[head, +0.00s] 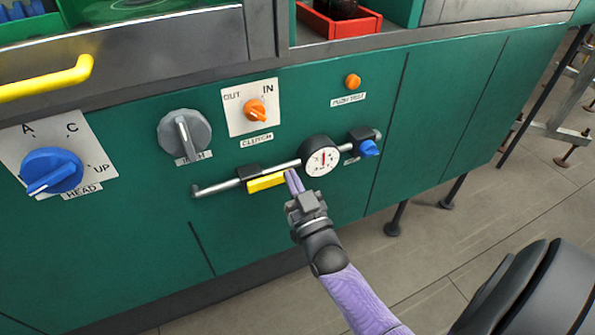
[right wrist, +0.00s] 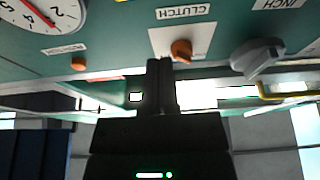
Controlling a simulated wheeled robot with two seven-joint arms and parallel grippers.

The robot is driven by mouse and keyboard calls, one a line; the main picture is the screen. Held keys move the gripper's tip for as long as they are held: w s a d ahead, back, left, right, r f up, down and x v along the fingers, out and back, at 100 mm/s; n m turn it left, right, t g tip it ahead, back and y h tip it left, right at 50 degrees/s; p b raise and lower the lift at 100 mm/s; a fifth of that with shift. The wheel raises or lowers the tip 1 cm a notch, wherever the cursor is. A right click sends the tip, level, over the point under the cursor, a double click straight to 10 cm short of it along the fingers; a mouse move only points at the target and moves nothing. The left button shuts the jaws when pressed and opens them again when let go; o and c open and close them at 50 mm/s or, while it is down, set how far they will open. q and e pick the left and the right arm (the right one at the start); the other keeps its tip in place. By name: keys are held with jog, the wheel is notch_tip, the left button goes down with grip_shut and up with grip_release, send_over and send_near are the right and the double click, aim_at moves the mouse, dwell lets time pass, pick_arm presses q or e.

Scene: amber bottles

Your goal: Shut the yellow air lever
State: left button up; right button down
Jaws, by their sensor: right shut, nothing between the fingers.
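The yellow air lever (head: 266,182) lies lengthwise along the grey air pipe (head: 224,187), on the green cabinet front, left of the round gauge (head: 321,160). My right gripper (head: 293,180) is shut and empty, its fingertips at the lever's right end, just below the pipe. I cannot tell whether they touch the lever. The right wrist view shows the shut fingers (right wrist: 160,75) below the orange clutch knob (right wrist: 181,50), with part of the gauge (right wrist: 40,8) at upper left. The lever is not clearly visible there. My left gripper is not in view.
A blue knob (head: 368,148) sits at the pipe's right end. Above are the orange clutch knob (head: 255,110), a grey knob (head: 184,136) and an orange push button (head: 353,81). A blue head knob (head: 52,171) and a yellow handle (head: 48,80) are at left.

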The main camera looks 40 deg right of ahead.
aim_at(271, 180)
jog(key=w+f+b, duration=0.1)
jog(key=w+b, duration=0.1)
jog(key=w+d+f+b, duration=0.1)
jog(key=w, duration=0.1)
jog(key=shift+f, duration=0.3)
jog(key=shift+f+b, duration=0.1)
jog(key=shift+b, duration=0.2)
